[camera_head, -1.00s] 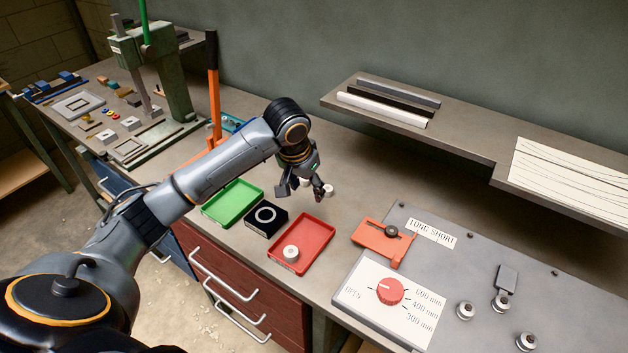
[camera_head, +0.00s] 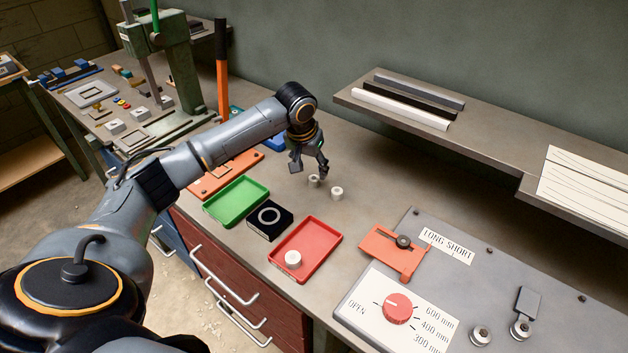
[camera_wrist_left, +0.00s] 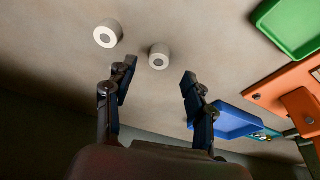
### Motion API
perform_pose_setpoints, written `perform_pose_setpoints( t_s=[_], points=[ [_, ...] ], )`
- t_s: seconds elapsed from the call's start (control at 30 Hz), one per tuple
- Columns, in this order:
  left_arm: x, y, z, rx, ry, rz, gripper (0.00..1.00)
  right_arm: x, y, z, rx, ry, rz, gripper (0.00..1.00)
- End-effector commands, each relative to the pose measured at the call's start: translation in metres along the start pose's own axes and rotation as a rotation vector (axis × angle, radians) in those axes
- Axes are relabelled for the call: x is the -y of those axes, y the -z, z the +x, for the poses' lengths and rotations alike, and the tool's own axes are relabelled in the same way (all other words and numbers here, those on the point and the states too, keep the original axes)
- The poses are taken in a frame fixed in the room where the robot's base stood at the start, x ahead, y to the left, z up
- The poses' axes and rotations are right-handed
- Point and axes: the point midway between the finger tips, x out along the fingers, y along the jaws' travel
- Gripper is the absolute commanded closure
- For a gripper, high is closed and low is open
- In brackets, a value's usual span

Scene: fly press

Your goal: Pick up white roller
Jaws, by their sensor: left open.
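Two white rollers stand on the bench behind the trays, the left one (camera_head: 314,181) close to my left gripper and the right one (camera_head: 337,193) a little nearer. A third white roller (camera_head: 293,259) stands in the red tray (camera_head: 326,231). My left gripper (camera_head: 309,170) is open and empty, just behind the left roller. In the left wrist view, one roller (camera_wrist_left: 159,56) lies just beyond the gap between the open fingers (camera_wrist_left: 158,76), apart from them. The other roller (camera_wrist_left: 108,33) is off to the left. My right gripper is not in view.
A grey control panel (camera_head: 470,275) is at right. A raised shelf (camera_head: 480,145) runs along the wall. A green press (camera_head: 180,75) stands at left.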

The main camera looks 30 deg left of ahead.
Motion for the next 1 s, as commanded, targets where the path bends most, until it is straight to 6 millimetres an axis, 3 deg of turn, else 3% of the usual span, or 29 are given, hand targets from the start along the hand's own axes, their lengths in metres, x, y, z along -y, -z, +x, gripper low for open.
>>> perform_pose_setpoints(
  t_s=[0.1, 0.3, 0.57, 0.67, 0.8, 1.0],
  points=[
    [-0.001, 0.001, 0.015, 0.005, 0.0, -0.001, 0.46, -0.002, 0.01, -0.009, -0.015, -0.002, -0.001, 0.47],
    [-0.001, 0.001, 0.043, 0.003, 0.001, -0.001, 0.46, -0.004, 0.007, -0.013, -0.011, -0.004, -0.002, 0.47],
    [-0.001, 0.001, 0.048, 0.0, 0.001, 0.001, 0.46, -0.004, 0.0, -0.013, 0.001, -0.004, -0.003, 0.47],
    [-0.001, 0.001, 0.048, 0.001, 0.001, 0.001, 0.6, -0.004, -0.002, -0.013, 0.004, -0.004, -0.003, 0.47],
    [-0.001, 0.001, 0.048, 0.0, 0.001, 0.001, 0.89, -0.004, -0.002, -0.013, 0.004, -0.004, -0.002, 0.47],
    [-0.001, 0.001, 0.048, 0.0, 0.001, 0.001, 0.92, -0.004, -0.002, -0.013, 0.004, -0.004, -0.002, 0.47]
  ],
)
